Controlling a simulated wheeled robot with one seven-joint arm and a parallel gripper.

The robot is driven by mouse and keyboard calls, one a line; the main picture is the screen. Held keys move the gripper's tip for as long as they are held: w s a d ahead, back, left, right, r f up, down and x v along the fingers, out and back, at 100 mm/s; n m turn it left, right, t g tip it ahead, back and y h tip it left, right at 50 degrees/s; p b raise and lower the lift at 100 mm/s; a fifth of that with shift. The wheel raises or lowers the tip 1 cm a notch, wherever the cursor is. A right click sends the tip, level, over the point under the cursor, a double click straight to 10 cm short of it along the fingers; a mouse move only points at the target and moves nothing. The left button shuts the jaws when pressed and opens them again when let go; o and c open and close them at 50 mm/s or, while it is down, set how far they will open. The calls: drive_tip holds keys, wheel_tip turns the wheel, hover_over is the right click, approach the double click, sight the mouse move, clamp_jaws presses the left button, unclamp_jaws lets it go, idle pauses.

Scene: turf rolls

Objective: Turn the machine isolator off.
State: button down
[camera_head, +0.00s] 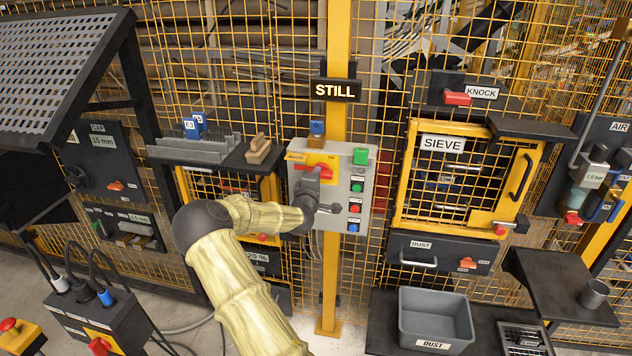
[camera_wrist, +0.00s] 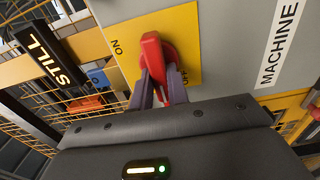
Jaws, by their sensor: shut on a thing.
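The machine isolator is a red handle (camera_head: 324,170) on a yellow plate (camera_head: 296,156), at the upper left of the grey control box (camera_head: 358,196). In the wrist view the red handle (camera_wrist: 152,50) stands on the yellow plate (camera_wrist: 196,30), with ON printed to its left and OFF to its lower right, partly hidden. My gripper (camera_wrist: 158,88) is shut on the handle, one finger on each side of it. In the head view my gripper (camera_head: 312,178) covers part of the handle and plate. I cannot tell exactly which mark the handle points at.
A lit STILL sign (camera_head: 335,91) hangs above the box. Green, red and blue buttons line the box's right side. A shelf (camera_head: 205,150) with blocks is at left, the SIEVE cabinet (camera_head: 468,180) at right, and a grey dust bin (camera_head: 435,318) below it.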

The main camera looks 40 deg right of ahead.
drive_tip(key=shift+f+n, duration=0.1)
drive_tip(key=shift+n, duration=0.2)
drive_tip(key=c, duration=1.4)
unclamp_jaws()
drive_tip(key=shift+o, duration=0.2)
drive_tip(key=b+v, duration=0.3)
drive_tip(key=v, duration=1.4)
drive_tip(key=shift+s+b, duration=0.2)
drive_tip(key=shift+b, duration=0.1)
drive_tip(key=shift+a, duration=0.15)
